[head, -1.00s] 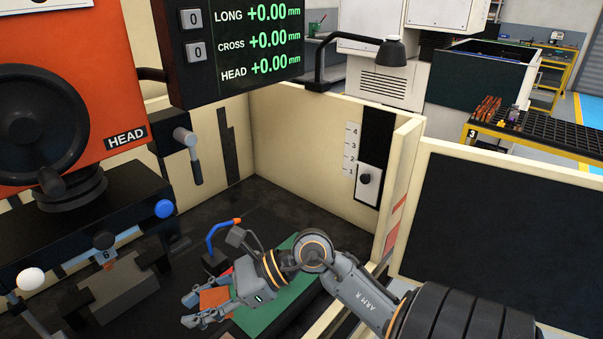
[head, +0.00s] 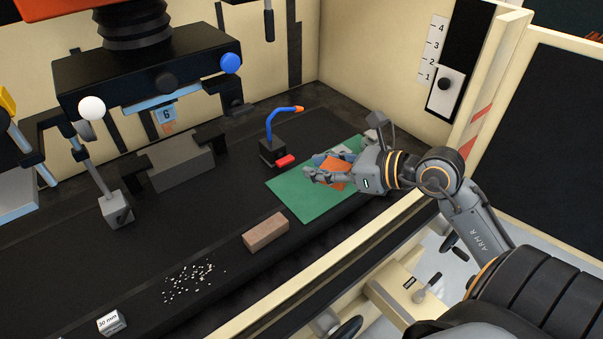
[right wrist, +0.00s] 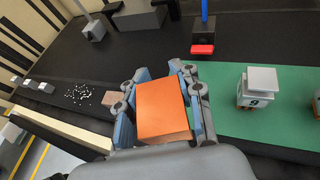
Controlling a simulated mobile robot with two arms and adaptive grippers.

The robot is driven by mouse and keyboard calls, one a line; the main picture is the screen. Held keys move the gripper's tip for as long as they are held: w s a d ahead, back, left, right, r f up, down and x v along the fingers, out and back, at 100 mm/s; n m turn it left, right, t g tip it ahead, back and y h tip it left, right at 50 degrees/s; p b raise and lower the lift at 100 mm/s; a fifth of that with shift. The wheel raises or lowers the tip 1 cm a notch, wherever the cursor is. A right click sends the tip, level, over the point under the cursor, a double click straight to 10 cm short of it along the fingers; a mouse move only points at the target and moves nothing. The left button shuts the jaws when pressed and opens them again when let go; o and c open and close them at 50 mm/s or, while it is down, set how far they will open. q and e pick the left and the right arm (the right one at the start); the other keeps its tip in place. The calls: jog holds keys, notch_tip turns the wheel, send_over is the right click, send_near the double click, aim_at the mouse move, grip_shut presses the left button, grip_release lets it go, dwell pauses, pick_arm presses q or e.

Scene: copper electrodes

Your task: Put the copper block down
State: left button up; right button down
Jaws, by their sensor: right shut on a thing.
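The copper block (head: 335,168) is an orange-brown block with a flat, square-looking face. My right gripper (head: 322,173) is shut on it over the green mat (head: 299,199). In the right wrist view the block (right wrist: 163,105) sits between the two blue-padded fingers, with the mat (right wrist: 240,127) to its right. I cannot tell whether the block's underside touches the mat. A white-topped small unit (right wrist: 258,88) stands on the mat, apart from the gripper; in the head view it is mostly hidden behind the hand. My left gripper is not in view.
A black base (head: 272,151) with a blue bent arm and red switch stands by the mat's far left edge. A brown brick (head: 265,232), pale chips (head: 190,282) and a "30 mm" block (head: 111,322) lie nearer. A grey vise-like block (head: 182,167) stands left. Cream walls enclose the bed.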

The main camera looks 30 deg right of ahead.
jog(key=w+f, duration=0.1)
jog(key=w, duration=0.3)
send_over(293, 186)
jog(key=f, duration=0.3)
jog(key=s+f+p, duration=0.1)
jog(key=f, duration=0.1)
jog(key=shift+f, duration=0.25)
jog(key=shift+w+f, duration=0.4)
jog(key=shift+f, duration=0.05)
jog(key=f, duration=0.3)
jog(key=shift+w, duration=0.2)
jog(key=shift+f, duration=0.25)
jog(key=shift+f, duration=0.1)
jog(key=c, duration=0.9)
grip_release()
jog(key=shift+s+f, duration=0.1)
